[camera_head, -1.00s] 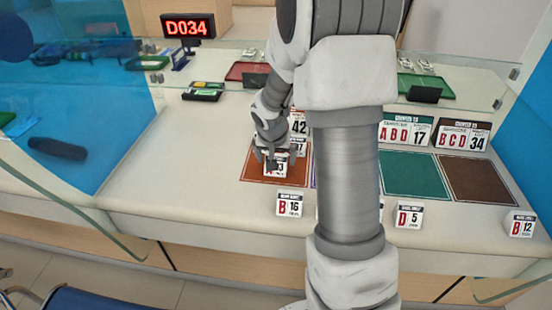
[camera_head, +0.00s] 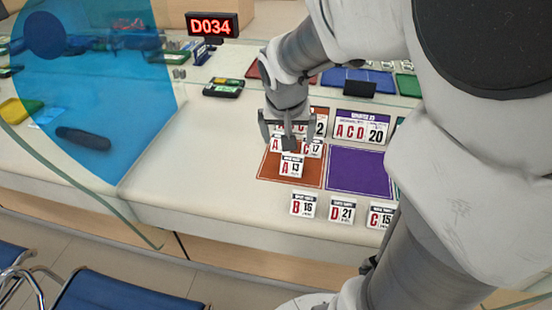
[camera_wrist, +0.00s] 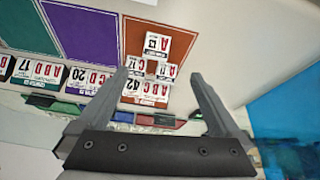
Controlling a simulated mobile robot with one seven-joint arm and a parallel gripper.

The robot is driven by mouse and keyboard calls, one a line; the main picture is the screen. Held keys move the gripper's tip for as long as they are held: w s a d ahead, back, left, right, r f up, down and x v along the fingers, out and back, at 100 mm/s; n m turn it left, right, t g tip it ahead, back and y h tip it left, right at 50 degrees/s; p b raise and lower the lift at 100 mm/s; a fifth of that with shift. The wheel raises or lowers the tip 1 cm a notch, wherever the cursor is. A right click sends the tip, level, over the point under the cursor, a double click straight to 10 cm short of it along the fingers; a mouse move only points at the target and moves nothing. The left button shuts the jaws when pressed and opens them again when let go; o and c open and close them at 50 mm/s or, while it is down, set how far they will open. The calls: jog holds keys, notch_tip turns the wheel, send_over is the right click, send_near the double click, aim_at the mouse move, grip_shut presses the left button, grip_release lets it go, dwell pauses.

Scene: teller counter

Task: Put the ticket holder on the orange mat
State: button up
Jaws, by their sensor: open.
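The orange mat (camera_head: 308,180) lies on the counter. A white ticket holder marked A 13 (camera_head: 291,168) stands on it near the front. Behind it on the mat stand a second holder marked A (camera_head: 276,146), partly hidden, and one marked C 17 (camera_head: 314,150). My gripper (camera_head: 288,134) is open and empty above these holders. The wrist view shows my gripper's fingers (camera_wrist: 160,74) apart, with the orange mat (camera_wrist: 185,42) and its holders beyond them. Holders marked B 16 (camera_head: 303,204), D 21 (camera_head: 342,209) and C 15 (camera_head: 380,216) stand along the front.
A purple mat (camera_head: 358,172) lies right of the orange one, with an ACD 20 sign (camera_head: 361,127) behind it. A glass screen and trays are at the back. The counter left of the orange mat is clear. My arm hides the right side.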

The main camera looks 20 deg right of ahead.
jog(key=s+a+r+n+y, duration=0.1)
jog(key=s+a+r+n, duration=0.1)
jog(key=s, duration=0.6)
jog(key=s+a+r+n+t+y, duration=0.1)
jog(key=s+a+r+n, duration=0.2)
jog(key=s+a, duration=0.3)
jog(key=shift+s+a+r, duration=0.25)
jog(key=shift+s+r, duration=0.65)
jog(key=shift+s, duration=0.25)
